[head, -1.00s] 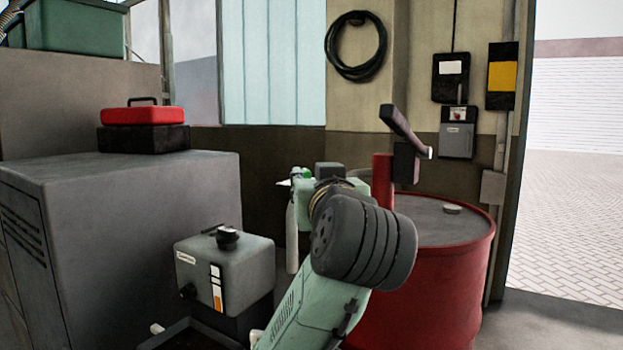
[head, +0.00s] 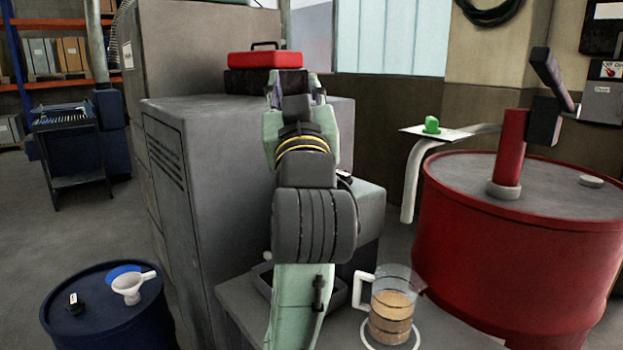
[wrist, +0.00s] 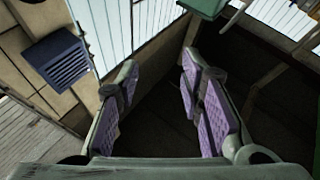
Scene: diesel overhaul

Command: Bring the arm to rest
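My gripper (wrist: 157,78) is open in the wrist view. Its two purple-padded fingers are spread apart with nothing between them. In the head view my green and dark grey arm rises from the bottom centre and reaches away from me, in front of the grey cabinet (head: 245,135). My gripper's far end there is small and partly hidden by my own arm links. I see nothing held.
A clear jug (head: 391,312) of amber liquid stands on the grey bench (head: 465,338), right of my arm. A red drum (head: 510,245) with a pump is at right. A red toolbox (head: 266,60) sits on the cabinet.

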